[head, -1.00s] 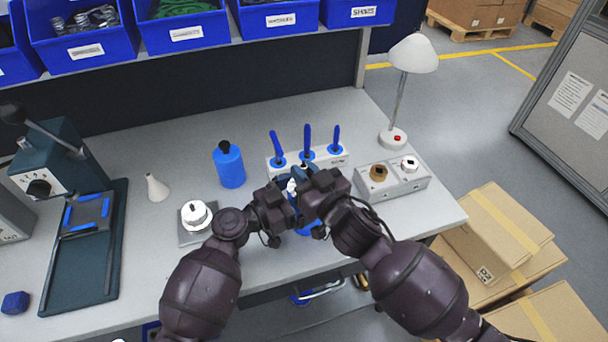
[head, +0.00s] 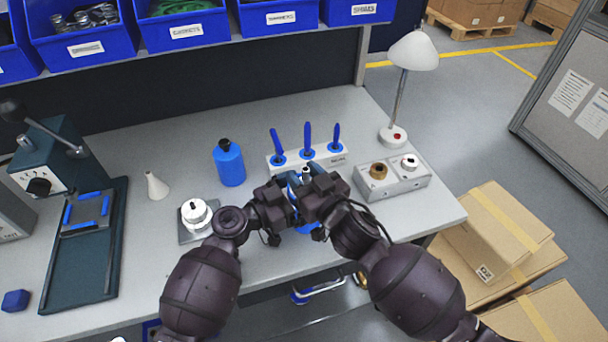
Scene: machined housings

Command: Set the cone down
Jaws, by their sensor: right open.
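A white cone (head: 157,186) stands upright on the grey table, left of the blue bottle and well apart from both grippers. My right gripper (head: 312,174) is open over the middle of the table, in front of the white rack. My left gripper (head: 288,182) is close beside it, and its jaws are too hidden to read. A small pale piece with a dark top (head: 305,171) shows between the grippers; what holds it is unclear. A blue object (head: 307,227) shows partly below them, mostly hidden.
A blue bottle (head: 229,163), a white rack with blue-handled tools (head: 337,158), a grey box with brown and white knobs (head: 398,185) and a lamp (head: 413,52) stand around. A white round part (head: 196,214) sits left. A dark press (head: 58,150) stands far left.

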